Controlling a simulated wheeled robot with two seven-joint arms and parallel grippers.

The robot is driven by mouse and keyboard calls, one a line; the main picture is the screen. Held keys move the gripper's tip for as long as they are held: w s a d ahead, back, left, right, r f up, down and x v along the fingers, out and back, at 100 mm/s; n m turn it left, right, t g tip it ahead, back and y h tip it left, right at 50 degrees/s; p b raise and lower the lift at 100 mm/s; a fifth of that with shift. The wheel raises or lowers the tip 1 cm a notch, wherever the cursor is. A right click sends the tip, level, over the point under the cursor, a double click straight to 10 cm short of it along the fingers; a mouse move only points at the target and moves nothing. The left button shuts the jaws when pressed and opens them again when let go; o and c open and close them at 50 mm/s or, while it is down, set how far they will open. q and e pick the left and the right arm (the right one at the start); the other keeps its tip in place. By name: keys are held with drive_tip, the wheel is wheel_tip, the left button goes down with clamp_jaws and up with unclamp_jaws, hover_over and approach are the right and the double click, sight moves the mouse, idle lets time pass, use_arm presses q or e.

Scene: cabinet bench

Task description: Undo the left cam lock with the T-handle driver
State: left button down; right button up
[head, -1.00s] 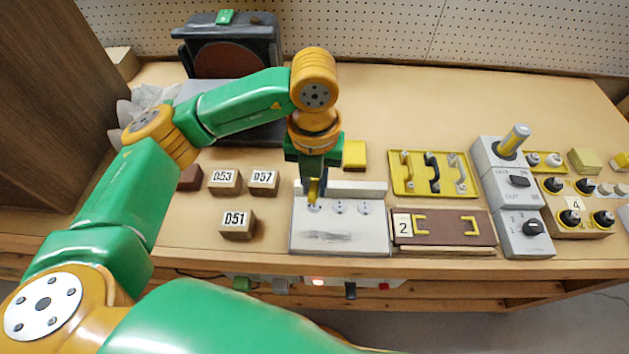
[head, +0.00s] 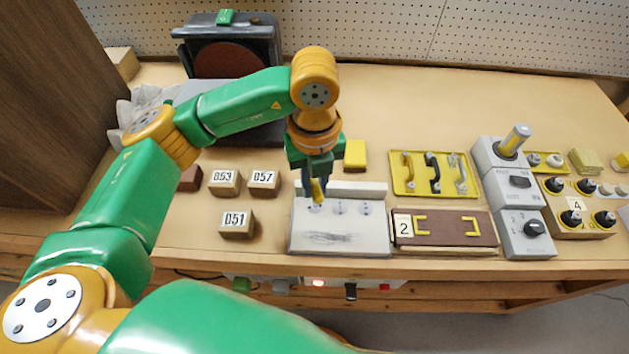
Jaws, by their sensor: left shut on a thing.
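My left gripper (head: 316,176) points down over the back left part of a light grey panel box (head: 340,236). It is shut on the yellow T-handle driver (head: 317,190), which stands roughly upright with a slight tilt. The driver's lower end is at the left cam lock (head: 315,206); I cannot tell how deep it sits. The middle cam lock (head: 340,207) and the right cam lock (head: 365,208) show as small round pale discs in the same row. My right gripper is not in view.
Wooden blocks (head: 237,224) stand left of the box. A yellow block (head: 355,154) lies behind it. A brown panel (head: 456,228) with yellow handles, a yellow tray (head: 430,190) and grey switch boxes (head: 523,233) are at the right.

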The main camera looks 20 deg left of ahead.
use_arm(q)
drive_tip(key=shift+r+p, duration=0.45)
drive_tip(key=shift+r, duration=0.15)
